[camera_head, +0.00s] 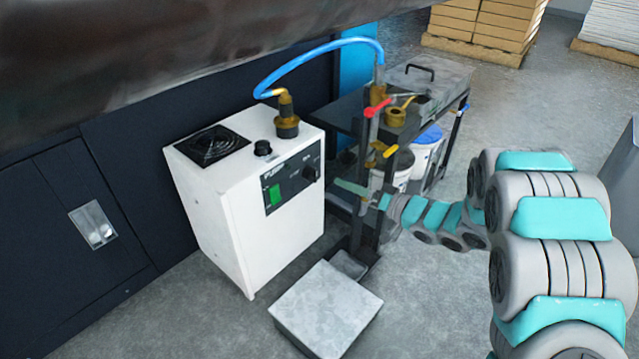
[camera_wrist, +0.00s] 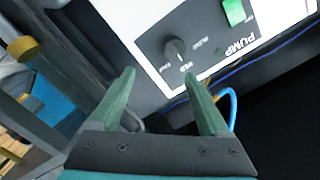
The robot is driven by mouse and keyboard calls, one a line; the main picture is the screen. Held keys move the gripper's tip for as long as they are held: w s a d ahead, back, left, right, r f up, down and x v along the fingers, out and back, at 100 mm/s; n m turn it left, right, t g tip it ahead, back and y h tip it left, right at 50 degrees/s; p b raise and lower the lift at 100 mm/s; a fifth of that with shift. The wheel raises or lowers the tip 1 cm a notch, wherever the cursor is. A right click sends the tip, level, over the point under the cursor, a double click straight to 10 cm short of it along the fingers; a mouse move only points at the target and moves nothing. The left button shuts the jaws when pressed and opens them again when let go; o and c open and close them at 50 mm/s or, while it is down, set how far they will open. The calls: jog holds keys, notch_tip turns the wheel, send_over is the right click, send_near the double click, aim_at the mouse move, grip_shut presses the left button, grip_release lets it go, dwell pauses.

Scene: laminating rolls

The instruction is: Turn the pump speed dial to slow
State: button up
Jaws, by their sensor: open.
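The pump (camera_head: 235,230) is a white box with a dark control panel (camera_head: 291,180) on its front. The panel has a green switch (camera_head: 275,195) and a black speed dial (camera_head: 312,174). In the wrist view the dial (camera_wrist: 175,49) shows a light pointer line, beside small labels too blurred to read surely. My gripper (camera_head: 345,187) is just right of the dial in the head view. Its two green fingers (camera_wrist: 161,85) are open and empty, apart from the dial, which lies ahead between and beyond the fingertips in the wrist view.
A blue hose (camera_head: 325,46) arches from the pump top's brass fitting (camera_head: 287,118) to a stand with red (camera_head: 376,106) and yellow handles. A dark table (camera_head: 350,115) and white buckets (camera_head: 428,150) stand behind.

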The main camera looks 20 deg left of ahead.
aim_at(312, 175)
jog(key=a+g+y, duration=0.1)
jog(key=a, duration=0.7)
jog(key=shift+w+a+b, duration=0.2)
jog(key=shift+a+b, duration=0.15)
jog(key=shift+a, duration=0.05)
jog(key=shift+f, duration=0.1)
grip_shut()
